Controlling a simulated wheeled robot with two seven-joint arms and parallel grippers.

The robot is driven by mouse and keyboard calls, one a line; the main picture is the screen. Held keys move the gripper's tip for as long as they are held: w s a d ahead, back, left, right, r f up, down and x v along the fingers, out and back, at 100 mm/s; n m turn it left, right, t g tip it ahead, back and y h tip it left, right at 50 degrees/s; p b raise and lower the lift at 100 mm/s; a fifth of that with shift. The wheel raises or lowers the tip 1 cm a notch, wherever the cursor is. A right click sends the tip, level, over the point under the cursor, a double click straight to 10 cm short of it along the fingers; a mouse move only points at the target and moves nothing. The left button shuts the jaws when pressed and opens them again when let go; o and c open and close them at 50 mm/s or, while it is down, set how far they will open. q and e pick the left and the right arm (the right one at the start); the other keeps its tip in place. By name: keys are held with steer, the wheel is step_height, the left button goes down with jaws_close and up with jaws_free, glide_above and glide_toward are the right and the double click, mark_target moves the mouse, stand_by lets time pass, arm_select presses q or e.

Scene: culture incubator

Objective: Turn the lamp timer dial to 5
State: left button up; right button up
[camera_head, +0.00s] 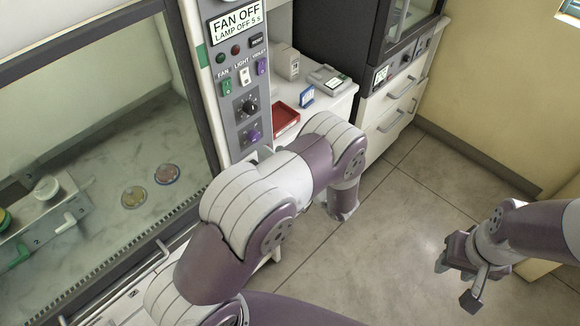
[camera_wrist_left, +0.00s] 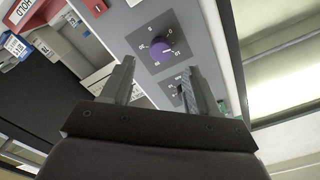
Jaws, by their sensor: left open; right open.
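A tall grey control panel (camera_head: 227,75) has a lit display (camera_head: 236,22) reading "FAN OFF, LAMP OFF 5 s". Low on it are a black dial (camera_head: 249,106) and, below it, a purple dial (camera_head: 253,136), each with small marks around it. The purple dial also shows in the left wrist view (camera_wrist_left: 162,49); its pointer setting is too small to read. My left gripper (camera_wrist_left: 157,78) is open and empty, apart from the purple dial, which appears beyond the fingertips. My own arm mostly hides it in the head view. My right gripper (camera_head: 457,280) is open and empty over the floor.
Above the dials are green, white and purple switches (camera_head: 262,66) and a reset button (camera_head: 257,40). A glass-fronted cabinet (camera_head: 110,100) holding dishes stands at left. A white counter (camera_head: 335,105) with a red tray (camera_head: 285,118) stands behind the panel. The floor at right is clear.

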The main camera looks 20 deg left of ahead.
arm_select(q)
steer(key=b+v, duration=0.1)
steer(key=v, duration=0.5)
steer(key=shift+d, duration=0.3)
steer(key=shift+s, duration=0.15)
